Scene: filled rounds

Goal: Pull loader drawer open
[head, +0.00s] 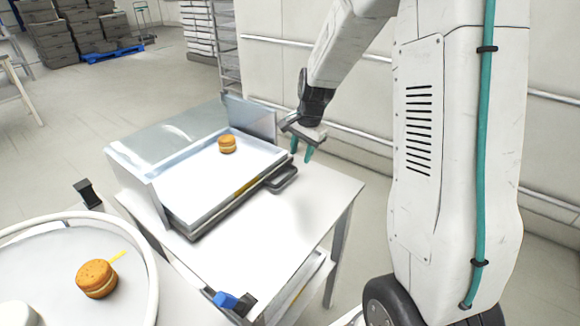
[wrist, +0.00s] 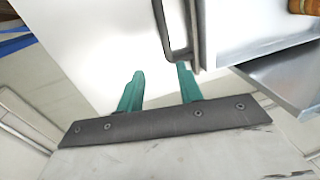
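A dark bar handle (head: 283,179) sticks out from the drawer's front. My gripper (head: 302,155) is above the table near the drawer's far front corner, apart from the handle. In the wrist view my gripper (wrist: 160,72) has its two teal fingers spread with nothing between them. The handle (wrist: 172,35) shows just beyond the right finger there. Whether they touch is unclear.
The white table (head: 290,225) is bare in front of the drawer. A round white tray (head: 148,255) with another filled round (head: 97,279) is at lower left. A blue and black item (head: 235,301) sits at the table's near edge. A wall with rails (head: 345,128) lies behind.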

